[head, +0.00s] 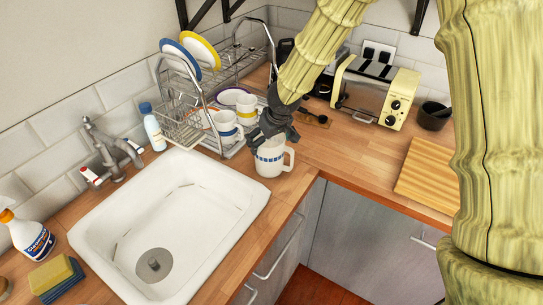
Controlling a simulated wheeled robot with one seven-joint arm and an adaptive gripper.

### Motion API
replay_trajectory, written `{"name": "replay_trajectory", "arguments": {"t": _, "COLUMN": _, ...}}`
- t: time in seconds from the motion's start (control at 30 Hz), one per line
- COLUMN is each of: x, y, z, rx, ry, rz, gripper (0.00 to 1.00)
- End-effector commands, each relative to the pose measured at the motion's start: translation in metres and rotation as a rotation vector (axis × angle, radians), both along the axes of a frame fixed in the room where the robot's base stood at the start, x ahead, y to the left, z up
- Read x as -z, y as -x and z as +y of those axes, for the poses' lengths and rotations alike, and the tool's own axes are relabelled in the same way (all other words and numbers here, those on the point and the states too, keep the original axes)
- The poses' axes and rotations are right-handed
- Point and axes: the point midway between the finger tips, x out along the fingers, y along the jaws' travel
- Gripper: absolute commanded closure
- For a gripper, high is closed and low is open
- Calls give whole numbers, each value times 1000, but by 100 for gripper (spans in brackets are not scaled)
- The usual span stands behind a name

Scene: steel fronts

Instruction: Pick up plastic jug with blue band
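The plastic jug with the blue band (269,166) stands upright on the wooden counter, just right of the sink's far right corner. It is whitish, with a patterned blue band near its top and a handle on its right side. My gripper (272,142) points down at the jug's rim, with its dark fingers over the top of the jug. The fingers hide part of the rim. I cannot tell whether they are apart or closed on the jug's wall.
A white sink (215,191) lies to the left.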

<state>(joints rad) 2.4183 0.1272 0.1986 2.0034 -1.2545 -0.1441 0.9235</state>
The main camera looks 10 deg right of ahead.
Motion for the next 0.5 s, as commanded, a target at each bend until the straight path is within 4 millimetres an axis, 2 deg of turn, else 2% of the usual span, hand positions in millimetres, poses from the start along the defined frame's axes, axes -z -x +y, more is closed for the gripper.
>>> {"name": "replay_trajectory", "arguments": {"t": 0.03, "x": 0, "y": 0, "z": 0, "rx": 0, "ry": 0, "rz": 0, "gripper": 9}}
{"name": "replay_trajectory", "arguments": {"t": 0.23, "x": 0, "y": 0, "z": 0, "rx": 0, "ry": 0, "rz": 0, "gripper": 46}}
{"name": "replay_trajectory", "arguments": {"t": 0.5, "x": -1, "y": 0, "z": 0, "rx": 1, "ry": 0, "rz": 0, "gripper": 48}}
